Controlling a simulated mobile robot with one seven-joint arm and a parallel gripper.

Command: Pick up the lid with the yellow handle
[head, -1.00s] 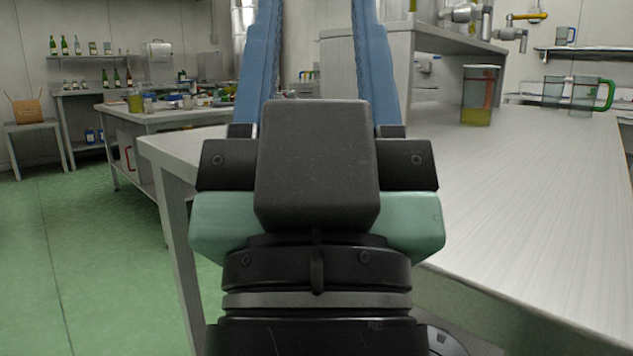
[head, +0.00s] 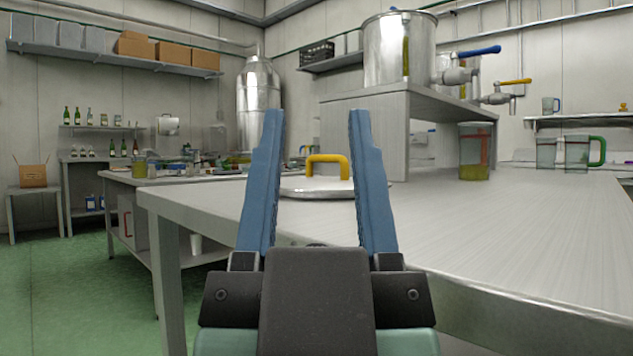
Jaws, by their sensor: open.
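The lid (head: 300,188) is a flat, round metal disc with an arched yellow handle (head: 328,160) on top. It lies on the near table's left part, close to the table's left edge. My gripper (head: 316,118) is open and empty, its two blue fingers pointing up and forward. In the head view the lid and handle show between and beyond the fingers. The fingers hide parts of the lid's left and right sides.
A metal stand (head: 365,140) on the table carries a steel tank (head: 400,48) with taps. A jug with yellow-green liquid (head: 474,152) and a green-handled jug (head: 577,152) stand at the right. The table's front right is clear. A cluttered second table (head: 130,178) stands behind left.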

